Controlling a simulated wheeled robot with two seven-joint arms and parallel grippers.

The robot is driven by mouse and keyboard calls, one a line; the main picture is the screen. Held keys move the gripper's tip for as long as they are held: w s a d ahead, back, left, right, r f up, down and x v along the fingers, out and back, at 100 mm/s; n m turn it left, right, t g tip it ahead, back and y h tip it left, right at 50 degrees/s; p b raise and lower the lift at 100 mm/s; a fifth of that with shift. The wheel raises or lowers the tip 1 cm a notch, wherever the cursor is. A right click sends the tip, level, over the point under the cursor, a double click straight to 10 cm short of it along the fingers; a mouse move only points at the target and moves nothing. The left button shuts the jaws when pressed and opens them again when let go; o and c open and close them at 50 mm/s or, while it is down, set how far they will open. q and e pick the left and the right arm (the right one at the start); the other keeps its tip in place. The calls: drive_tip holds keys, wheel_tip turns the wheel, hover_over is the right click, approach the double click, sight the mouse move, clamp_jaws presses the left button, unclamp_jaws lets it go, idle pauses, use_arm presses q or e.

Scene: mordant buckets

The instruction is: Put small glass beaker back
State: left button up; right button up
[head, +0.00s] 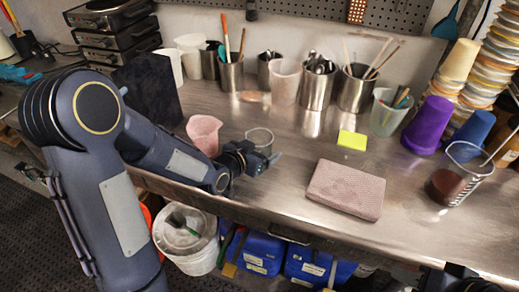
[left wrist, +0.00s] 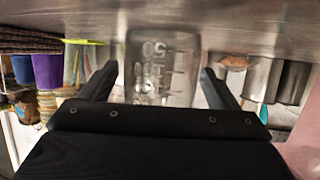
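The small glass beaker (head: 260,141) is clear and stands on the steel bench, right of a pink cup. In the left wrist view the beaker (left wrist: 163,68) shows inverted, with printed graduations, between my two fingers. My left gripper (head: 262,160) is at the near side of the beaker. In the left wrist view its fingers (left wrist: 157,88) are spread, with a visible gap on each side of the glass. My right gripper (head: 462,272) shows only as dark parts at the bottom right edge; its fingers cannot be made out.
The pink cup (head: 204,134) stands close left of my left gripper. A pink sponge-like block (head: 346,188) and a yellow note (head: 352,140) lie to the right. A larger beaker (head: 462,172) holds dark liquid. Steel tool pots (head: 317,86) line the back.

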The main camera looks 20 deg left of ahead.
use_arm(q)
drive_tip(key=shift+r, duration=0.2)
drive_tip(key=v, duration=1.1)
drive_tip(key=shift+s+a+r, duration=0.1)
drive_tip(key=shift+s+a, duration=0.1)
drive_tip(key=shift+s, duration=0.15)
drive_tip(key=shift+s+a+r+y, duration=0.15)
drive_tip(key=shift+s+a+y, duration=0.05)
drive_tip(key=shift+a+y, duration=0.1)
drive_tip(key=s+r+n+g, duration=0.2)
drive_tip(key=s+n+g, duration=0.3)
drive_tip(key=s, duration=1.3)
drive_tip(key=shift+s+a+n+g, duration=0.25)
drive_tip(key=shift+s+n+g, duration=0.05)
drive_tip(key=shift+g, duration=0.8)
